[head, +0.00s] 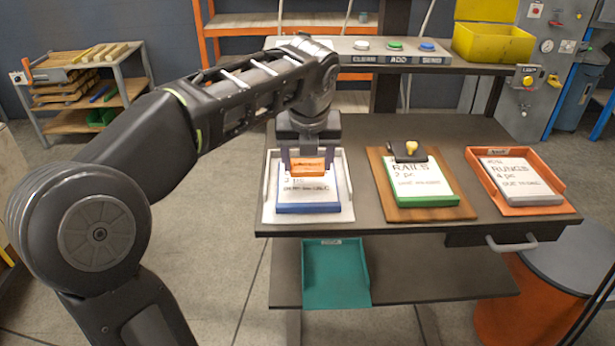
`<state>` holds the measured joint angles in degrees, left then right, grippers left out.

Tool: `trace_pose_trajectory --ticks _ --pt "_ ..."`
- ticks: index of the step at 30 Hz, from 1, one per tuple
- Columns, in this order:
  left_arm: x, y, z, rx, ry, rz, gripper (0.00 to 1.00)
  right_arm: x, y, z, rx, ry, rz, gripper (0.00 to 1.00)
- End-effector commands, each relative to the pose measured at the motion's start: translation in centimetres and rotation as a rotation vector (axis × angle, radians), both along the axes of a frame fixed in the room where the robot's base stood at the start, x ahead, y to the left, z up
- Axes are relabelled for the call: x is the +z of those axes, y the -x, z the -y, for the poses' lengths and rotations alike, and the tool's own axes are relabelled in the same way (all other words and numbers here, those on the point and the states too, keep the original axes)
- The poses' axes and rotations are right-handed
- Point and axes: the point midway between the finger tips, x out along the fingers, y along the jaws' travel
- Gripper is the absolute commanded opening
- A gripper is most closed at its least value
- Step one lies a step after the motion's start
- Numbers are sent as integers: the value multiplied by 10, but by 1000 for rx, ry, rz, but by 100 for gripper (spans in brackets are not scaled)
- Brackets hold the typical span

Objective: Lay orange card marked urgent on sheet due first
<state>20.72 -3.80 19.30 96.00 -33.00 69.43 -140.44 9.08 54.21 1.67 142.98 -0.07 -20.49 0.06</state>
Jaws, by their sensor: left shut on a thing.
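My left gripper (307,158) points down over the white tray (343,213) and is shut on the orange card (307,167). The card is over the sheet (316,190) on a blue board there; I cannot tell whether it touches. The gripper hides the top of that sheet. A second sheet, reading RAILS (423,180), lies on a green board on a brown clipboard in the middle. A third sheet, reading RUNGS (515,177), lies in the orange tray (548,208) at right. The due lines are too small to read surely. My right gripper is not in view.
The dark table (370,217) has bare strips between the holders. A yellow-knobbed clip (410,150) stands up on the brown clipboard. A panel with buttons (395,58) and a yellow bin (492,43) are behind. A teal tray (335,275) is on the lower shelf.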

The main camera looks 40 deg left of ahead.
Motion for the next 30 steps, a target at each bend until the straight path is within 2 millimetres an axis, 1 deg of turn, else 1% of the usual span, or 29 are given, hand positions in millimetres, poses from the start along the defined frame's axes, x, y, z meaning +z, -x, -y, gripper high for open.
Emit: trace_pose_trajectory --ticks 9,11,15,18,29,30 --pt "-3 0 0 0 0 0 24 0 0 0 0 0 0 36" --pt "-9 0 0 0 0 0 24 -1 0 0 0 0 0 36" --pt "-29 1 0 1 -1 -2 24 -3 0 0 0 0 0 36" --pt "-37 0 0 -1 -1 -1 24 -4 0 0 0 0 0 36" --pt "-41 0 0 -1 -1 1 24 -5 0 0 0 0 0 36" --pt "-40 0 0 0 -1 1 65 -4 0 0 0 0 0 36"
